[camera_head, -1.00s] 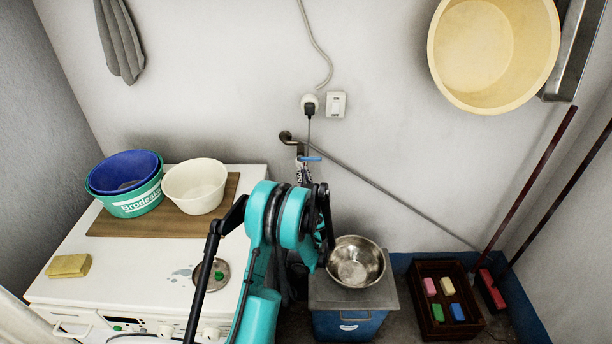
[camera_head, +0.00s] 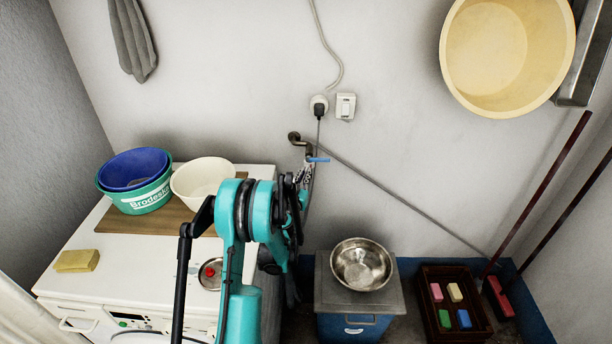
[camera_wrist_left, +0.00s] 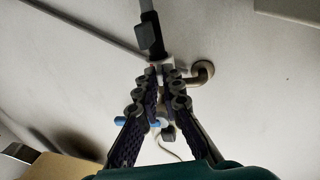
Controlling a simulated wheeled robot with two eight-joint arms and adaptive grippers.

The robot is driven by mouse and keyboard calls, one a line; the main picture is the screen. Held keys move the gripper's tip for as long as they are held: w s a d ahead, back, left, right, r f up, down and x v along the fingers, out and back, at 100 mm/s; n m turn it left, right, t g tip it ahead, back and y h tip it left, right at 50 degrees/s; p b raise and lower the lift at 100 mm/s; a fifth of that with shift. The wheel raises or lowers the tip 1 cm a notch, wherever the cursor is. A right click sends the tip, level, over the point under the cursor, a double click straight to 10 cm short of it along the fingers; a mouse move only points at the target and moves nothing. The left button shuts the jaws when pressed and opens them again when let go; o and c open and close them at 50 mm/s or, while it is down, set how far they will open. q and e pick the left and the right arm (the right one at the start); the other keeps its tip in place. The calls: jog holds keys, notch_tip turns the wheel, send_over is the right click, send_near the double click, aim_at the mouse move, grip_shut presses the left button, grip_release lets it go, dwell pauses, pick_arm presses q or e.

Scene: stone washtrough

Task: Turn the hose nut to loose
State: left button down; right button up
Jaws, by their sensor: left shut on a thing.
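The tap (camera_head: 301,143) sticks out of the wall and has a blue lever (camera_head: 318,159); the lever also shows in the left wrist view (camera_wrist_left: 124,122). The hose nut is the small fitting between the tap outlet and the dark hose end (camera_wrist_left: 150,36); the fingertips cover most of it. My left gripper (camera_wrist_left: 164,73) is shut around this fitting, with one dark ridged finger on each side. In the head view my left gripper (camera_head: 304,174) shows only in part, just below the tap, behind my teal arm. My right gripper is not in view.
A white washing machine (camera_head: 130,268) carries basins and a round metal dish (camera_head: 211,283) with a red spot. A steel bowl (camera_head: 361,264) stands on a blue-fronted box right of my arm. A crate (camera_head: 429,310) holds coloured blocks.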

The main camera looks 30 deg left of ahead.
pick_arm(q)
jog(key=shift+a, duration=0.1)
dwell(0.5)
jog(key=c, duration=1.7)
grip_release()
jog(key=shift+s, duration=0.1)
jog(key=shift+v, duration=3.55)
